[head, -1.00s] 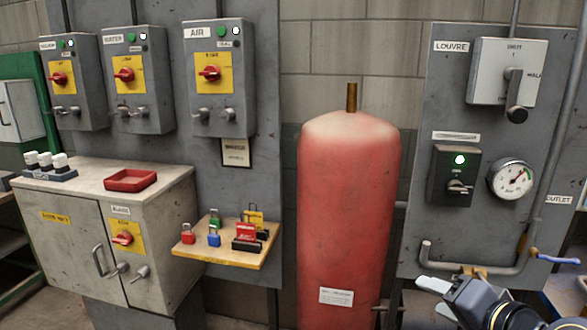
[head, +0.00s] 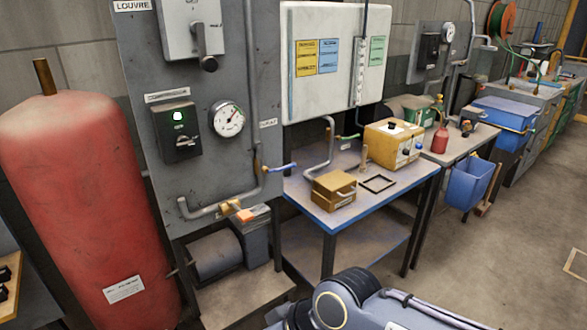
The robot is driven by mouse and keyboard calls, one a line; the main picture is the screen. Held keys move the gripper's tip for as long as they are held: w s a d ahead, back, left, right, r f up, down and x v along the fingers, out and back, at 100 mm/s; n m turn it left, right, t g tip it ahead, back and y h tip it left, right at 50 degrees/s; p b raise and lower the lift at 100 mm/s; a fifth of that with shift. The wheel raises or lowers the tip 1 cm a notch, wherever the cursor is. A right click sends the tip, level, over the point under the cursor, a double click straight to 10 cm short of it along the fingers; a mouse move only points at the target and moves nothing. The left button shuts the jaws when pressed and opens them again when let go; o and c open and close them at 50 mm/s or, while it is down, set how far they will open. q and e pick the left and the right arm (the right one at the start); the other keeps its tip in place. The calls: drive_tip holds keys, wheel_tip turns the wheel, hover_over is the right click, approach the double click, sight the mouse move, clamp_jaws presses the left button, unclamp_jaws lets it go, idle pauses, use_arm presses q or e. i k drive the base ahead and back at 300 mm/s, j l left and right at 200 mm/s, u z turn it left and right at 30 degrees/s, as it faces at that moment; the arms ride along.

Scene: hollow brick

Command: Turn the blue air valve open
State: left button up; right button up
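The blue valve handle (head: 282,168) shows in the head view right of the gauge panel. It points right, roughly level, from a brass fitting on the grey pipe (head: 222,207) that runs down and bends left. Nothing touches the handle. Part of my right arm (head: 345,300) crosses the bottom of the view, below and right of the valve. Its gripper fingers are out of the frame. My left gripper is not in view.
The grey panel (head: 160,100) carries a round gauge (head: 228,119). A red tank (head: 75,190) stands to the left. Right of the valve is a blue-edged bench (head: 345,215) with a yellow box (head: 393,142). Open floor (head: 500,240) lies at the right.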

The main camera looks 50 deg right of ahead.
sight(282, 168)
drive_tip(key=z, duration=1.5)
drive_tip(key=i+l+u, duration=0.1)
drive_tip(key=i+u, duration=0.15)
drive_tip(key=i, duration=0.3)
drive_tip(key=i+l+u, duration=0.3)
drive_tip(key=i, duration=0.25)
